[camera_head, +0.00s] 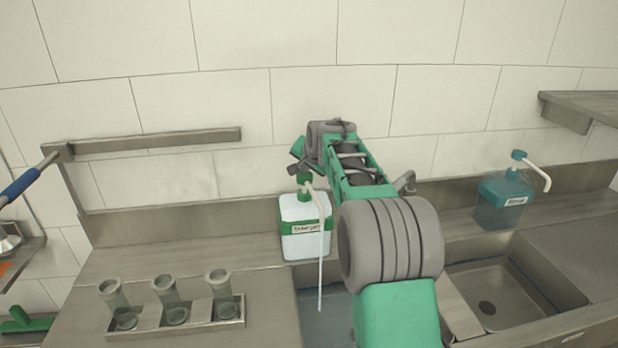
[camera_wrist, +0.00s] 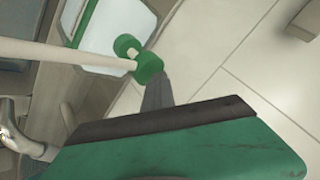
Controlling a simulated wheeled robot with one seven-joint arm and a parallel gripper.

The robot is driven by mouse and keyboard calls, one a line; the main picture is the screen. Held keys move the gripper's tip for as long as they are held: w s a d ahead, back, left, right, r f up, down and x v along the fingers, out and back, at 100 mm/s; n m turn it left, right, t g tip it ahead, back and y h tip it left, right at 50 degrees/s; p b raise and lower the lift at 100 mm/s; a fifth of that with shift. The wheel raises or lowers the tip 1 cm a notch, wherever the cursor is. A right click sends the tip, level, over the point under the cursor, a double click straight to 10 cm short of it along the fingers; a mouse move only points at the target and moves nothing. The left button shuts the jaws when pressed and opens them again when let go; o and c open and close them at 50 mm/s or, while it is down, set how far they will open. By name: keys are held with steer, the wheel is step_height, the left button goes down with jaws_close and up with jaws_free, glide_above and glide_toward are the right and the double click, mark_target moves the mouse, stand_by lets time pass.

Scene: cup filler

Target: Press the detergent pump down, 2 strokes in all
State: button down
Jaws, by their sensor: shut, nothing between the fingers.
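The detergent bottle (camera_head: 304,240) is a white container with green bands and a label, standing on the back ledge against the wall. Its green pump head (camera_head: 304,181) carries a white spout (camera_head: 316,196) pointing toward me. A thin pale stream (camera_head: 320,265) runs from the spout's end down toward the basin. My gripper (camera_head: 294,168) is shut and empty, right at the top of the pump head. In the wrist view its grey fingertips (camera_wrist: 157,84) meet the green pump head (camera_wrist: 148,67) and appear to touch it. The white spout (camera_wrist: 62,53) runs left there.
A teal dispenser (camera_head: 504,201) with a white spout stands at the right. A metal rack (camera_head: 186,331) with three clear cups sits at the front left. A sink basin (camera_head: 497,300) lies at the right. A wall rail (camera_head: 155,142) is at the upper left.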

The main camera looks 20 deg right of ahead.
steer(key=shift+r, duration=0.2)
step_height(320, 180, up, 5)
steer(key=p, duration=0.2)
steer(key=shift+f+p, duration=0.2)
steer(key=shift+p, duration=0.15)
steer(key=shift+r, duration=0.75)
stand_by(1.6)
